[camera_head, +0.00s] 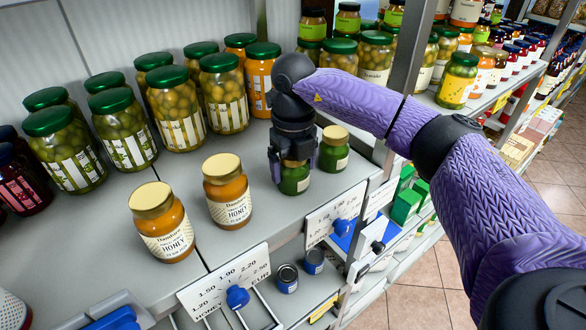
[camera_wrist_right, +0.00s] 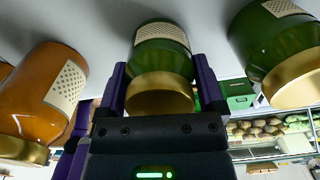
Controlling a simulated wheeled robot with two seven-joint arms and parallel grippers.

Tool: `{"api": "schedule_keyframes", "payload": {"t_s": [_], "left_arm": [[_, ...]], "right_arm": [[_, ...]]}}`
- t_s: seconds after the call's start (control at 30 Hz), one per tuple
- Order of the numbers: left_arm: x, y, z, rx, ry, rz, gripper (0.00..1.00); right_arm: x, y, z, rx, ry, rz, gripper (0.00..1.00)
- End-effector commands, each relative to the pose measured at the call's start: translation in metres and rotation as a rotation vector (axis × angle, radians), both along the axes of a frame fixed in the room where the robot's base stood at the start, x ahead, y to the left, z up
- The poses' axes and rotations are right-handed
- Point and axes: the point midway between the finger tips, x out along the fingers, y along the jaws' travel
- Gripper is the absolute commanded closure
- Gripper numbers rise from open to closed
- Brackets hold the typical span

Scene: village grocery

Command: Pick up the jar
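A green jar with a gold lid (camera_head: 291,178) stands on the shelf under my right gripper (camera_head: 288,157), which points down over it. In the right wrist view the jar (camera_wrist_right: 160,62) is upright between the two fingers of the gripper (camera_wrist_right: 160,85). The fingers lie close along its sides, and I see no clear grip on it. A second green jar with a gold lid (camera_head: 334,149) stands just to the right; it also shows in the right wrist view (camera_wrist_right: 272,45). Two orange honey jars, one nearer (camera_head: 163,226) and one farther (camera_head: 227,192), stand to the left. My left gripper is not in view.
Several green-lidded jars of olives (camera_head: 176,108) line the back of the shelf (camera_head: 110,228). A metal upright (camera_head: 408,50) stands right of the gripper. Price cards (camera_head: 226,282) hang on the front edge, with small blue-labelled cans (camera_head: 288,278) below. The aisle floor (camera_head: 420,285) is clear.

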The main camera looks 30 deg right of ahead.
Motion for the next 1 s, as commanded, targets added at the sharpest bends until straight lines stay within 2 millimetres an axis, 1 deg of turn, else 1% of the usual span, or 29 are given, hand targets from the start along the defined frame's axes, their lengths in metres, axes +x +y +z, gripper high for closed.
{"api": "schedule_keyframes", "payload": {"t_s": [0.03, 0.07, 0.1, 0.17, 0.2, 0.23, 0.27, 0.47, 0.53, 0.57, 0.7, 0.8, 0.87, 0.93, 0.97, 1.0], "left_arm": [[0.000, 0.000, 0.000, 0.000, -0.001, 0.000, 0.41], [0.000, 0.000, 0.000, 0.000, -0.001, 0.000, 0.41], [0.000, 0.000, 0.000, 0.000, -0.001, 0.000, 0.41], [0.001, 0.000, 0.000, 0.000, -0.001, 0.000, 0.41], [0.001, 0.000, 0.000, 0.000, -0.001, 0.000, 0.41], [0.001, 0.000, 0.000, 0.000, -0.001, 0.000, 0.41], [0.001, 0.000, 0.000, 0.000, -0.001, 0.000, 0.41], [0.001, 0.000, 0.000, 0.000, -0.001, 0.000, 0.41], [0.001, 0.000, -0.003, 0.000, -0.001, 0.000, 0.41], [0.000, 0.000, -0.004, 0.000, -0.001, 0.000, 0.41], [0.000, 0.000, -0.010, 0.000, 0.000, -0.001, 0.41], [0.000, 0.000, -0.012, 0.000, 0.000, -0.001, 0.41], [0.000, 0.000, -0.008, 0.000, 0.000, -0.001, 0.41], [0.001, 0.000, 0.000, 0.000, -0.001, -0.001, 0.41], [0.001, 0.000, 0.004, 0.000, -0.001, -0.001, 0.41], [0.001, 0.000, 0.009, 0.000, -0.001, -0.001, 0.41]], "right_arm": [[0.000, 0.000, 0.000, 0.000, 0.000, 0.000, 0.53], [0.000, 0.000, 0.000, 0.000, 0.000, 0.000, 0.59], [0.000, 0.000, 0.000, 0.000, 0.000, 0.000, 0.68], [0.000, 0.000, 0.000, 0.000, 0.000, 0.000, 0.80], [0.000, 0.000, 0.000, 0.000, 0.000, 0.000, 0.89], [0.000, 0.000, 0.000, 0.000, -0.001, 0.000, 0.95], [0.000, 0.000, 0.001, 0.000, -0.001, 0.000, 0.99], [0.001, 0.000, 0.002, 0.001, -0.002, 0.000, 0.99], [0.001, 0.000, 0.011, 0.000, -0.005, 0.000, 0.99], [0.001, 0.000, 0.016, 0.001, -0.007, 0.000, 0.99], [0.001, 0.000, 0.054, 0.001, -0.007, 0.000, 0.99], [0.001, 0.001, 0.079, 0.002, -0.006, 0.000, 0.99], [0.001, 0.000, 0.089, -0.001, -0.003, -0.001, 0.99], [0.003, 0.000, 0.082, -0.003, 0.002, -0.005, 0.99], [0.003, -0.001, 0.073, -0.004, 0.004, -0.006, 0.99], [0.004, -0.001, 0.060, -0.005, 0.005, -0.007, 0.99]]}}
